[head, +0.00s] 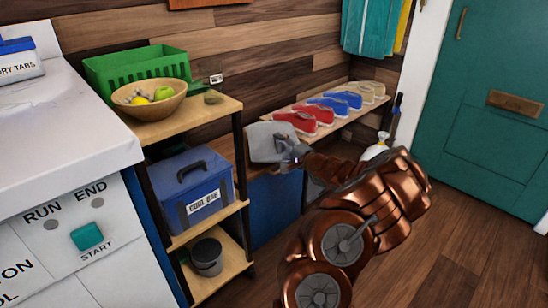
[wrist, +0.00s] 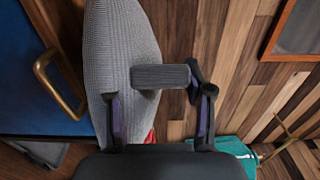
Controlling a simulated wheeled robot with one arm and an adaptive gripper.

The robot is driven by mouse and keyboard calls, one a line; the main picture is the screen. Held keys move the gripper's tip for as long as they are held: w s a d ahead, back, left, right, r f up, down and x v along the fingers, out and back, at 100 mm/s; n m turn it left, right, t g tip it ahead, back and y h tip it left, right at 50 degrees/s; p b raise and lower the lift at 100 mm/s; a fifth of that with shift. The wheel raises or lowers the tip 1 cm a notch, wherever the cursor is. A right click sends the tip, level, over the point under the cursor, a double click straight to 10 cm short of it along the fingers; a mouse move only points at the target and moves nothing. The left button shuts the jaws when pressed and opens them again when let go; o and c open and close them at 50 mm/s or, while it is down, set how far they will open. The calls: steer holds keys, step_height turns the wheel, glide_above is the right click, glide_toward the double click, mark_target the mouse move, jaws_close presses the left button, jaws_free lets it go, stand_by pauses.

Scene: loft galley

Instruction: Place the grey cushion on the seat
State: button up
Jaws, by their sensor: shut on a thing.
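The grey cushion (head: 268,143) is off to the left of my gripper (head: 294,153) in the head view, above a blue cabinet front. My gripper is shut on the cushion, which stands tilted with a broad face showing. In the wrist view the woven grey cushion (wrist: 122,45) runs upright along the left finger, and a grey tab-like piece (wrist: 160,76) lies across between the fingers of my gripper (wrist: 160,110). The seat is not clearly distinguishable; a wooden bench top (head: 330,122) extends behind and right of the cushion. The cushion hides part of what lies behind it.
Red, blue and beige shoes (head: 335,105) stand on the bench top. A shelf unit (head: 205,228) at left holds a fruit bowl (head: 150,104), a blue cool box (head: 195,188) and a bucket (head: 207,257). A white bottle (head: 376,146) stands right of the bench. Floor at right is clear.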

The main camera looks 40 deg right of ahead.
steer(key=shift+w+a, duration=0.3)
steer(key=shift+w, duration=0.2)
steer(key=shift+w+a+f+b, duration=0.2)
steer(key=shift+f+b, duration=0.3)
steer(key=shift+f, duration=0.35)
steer(key=shift+w+a+f+b, duration=0.15)
steer(key=shift+f+b, duration=0.35)
steer(key=shift+f, duration=0.35)
steer(key=shift+d+f, duration=0.1)
steer(key=shift+f, duration=0.1)
steer(key=o, duration=1.3)
steer(key=shift+r, duration=0.15)
